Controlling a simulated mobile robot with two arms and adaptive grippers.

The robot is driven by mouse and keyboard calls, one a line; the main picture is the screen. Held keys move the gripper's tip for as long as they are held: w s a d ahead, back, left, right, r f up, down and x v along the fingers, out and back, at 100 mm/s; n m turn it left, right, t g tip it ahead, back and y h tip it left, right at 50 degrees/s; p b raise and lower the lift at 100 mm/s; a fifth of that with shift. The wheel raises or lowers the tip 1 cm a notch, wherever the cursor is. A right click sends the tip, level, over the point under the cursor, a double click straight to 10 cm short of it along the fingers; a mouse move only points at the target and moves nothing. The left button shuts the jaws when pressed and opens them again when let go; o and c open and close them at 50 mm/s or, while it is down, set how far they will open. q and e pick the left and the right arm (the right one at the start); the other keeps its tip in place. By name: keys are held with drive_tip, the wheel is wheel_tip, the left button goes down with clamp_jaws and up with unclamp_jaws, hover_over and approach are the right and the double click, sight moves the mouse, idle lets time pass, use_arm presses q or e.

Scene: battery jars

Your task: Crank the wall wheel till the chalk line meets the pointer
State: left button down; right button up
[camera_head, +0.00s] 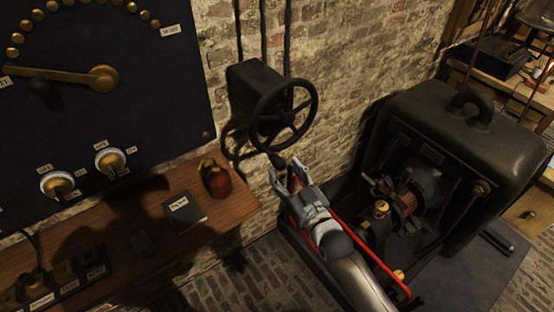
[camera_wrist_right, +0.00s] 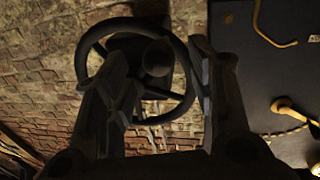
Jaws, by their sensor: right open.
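The dark wall wheel (camera_head: 288,118) is mounted on a black box (camera_head: 254,86) on the brick wall, and its rim also shows in the right wrist view (camera_wrist_right: 130,24). A dark crank knob (camera_head: 277,160) sticks out at the wheel's lower edge. My right gripper (camera_head: 284,169) is open just below the knob. In the right wrist view the knob (camera_wrist_right: 157,58) appears between the two spread fingers, with no clear grip on it. I cannot make out the chalk line or the pointer. My left gripper is not in view.
A black panel (camera_head: 130,40) with brass contacts and a lever hangs at left.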

drive_tip(key=shift+p+x, duration=0.3)
drive_tip(key=shift+x, duration=2.3)
drive_tip(key=shift+c, duration=0.4)
clamp_jaws()
